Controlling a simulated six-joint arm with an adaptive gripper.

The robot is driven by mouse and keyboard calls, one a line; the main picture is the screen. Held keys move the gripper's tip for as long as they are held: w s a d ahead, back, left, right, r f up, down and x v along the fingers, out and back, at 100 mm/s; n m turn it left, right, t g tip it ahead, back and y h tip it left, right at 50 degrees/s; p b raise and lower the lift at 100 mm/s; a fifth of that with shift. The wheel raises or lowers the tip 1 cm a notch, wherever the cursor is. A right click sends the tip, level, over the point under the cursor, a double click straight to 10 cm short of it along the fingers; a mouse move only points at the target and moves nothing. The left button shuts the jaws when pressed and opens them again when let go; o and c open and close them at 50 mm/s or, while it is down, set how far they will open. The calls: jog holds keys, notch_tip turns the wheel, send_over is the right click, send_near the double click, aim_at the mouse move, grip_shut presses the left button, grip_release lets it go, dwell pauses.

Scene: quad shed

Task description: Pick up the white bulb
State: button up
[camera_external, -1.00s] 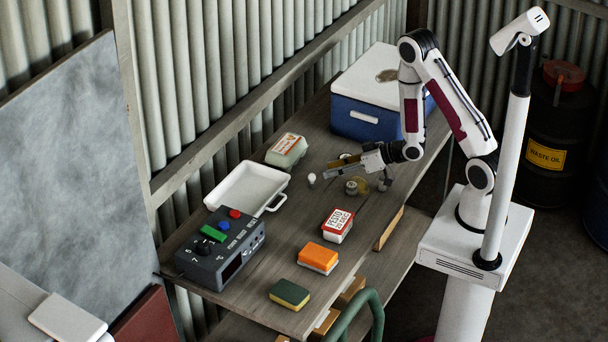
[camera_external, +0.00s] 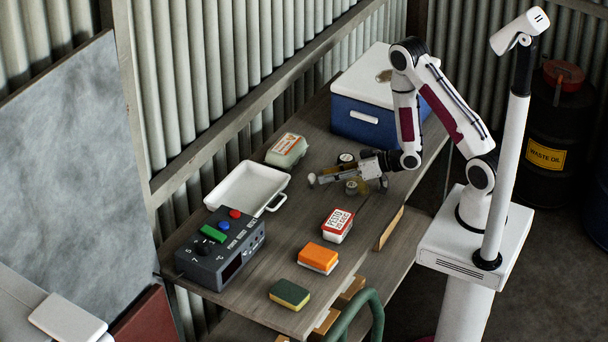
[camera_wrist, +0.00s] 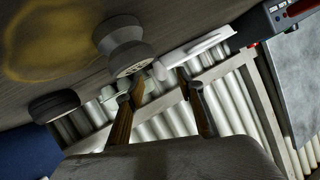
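The white bulb (camera_external: 312,179) is small and stands on the wooden table, left of the small round containers. My gripper (camera_external: 322,177) is low over the table in the external view, its fingertips right at the bulb. In the wrist view the two fingers of my gripper (camera_wrist: 158,84) are apart, and the pale bulb (camera_wrist: 160,70) shows near the gap between their tips. I cannot tell if either finger touches it. The table hides nothing of the bulb, but the fingers overlap its right side in the external view.
A grey spool-like container (camera_wrist: 123,45) is close beside one finger, and a dark round one (camera_wrist: 54,106) is farther off. A white tray (camera_external: 248,188), an egg carton (camera_external: 286,150) and a blue cooler (camera_external: 362,121) stand around. A red-and-white tub (camera_external: 338,225) is in front.

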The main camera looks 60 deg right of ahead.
aim_at(312, 183)
jog(key=shift+w+a+f, duration=0.15)
jog(key=shift+w, duration=0.2)
jog(key=shift+x, duration=2.6)
jog(key=c, duration=0.8)
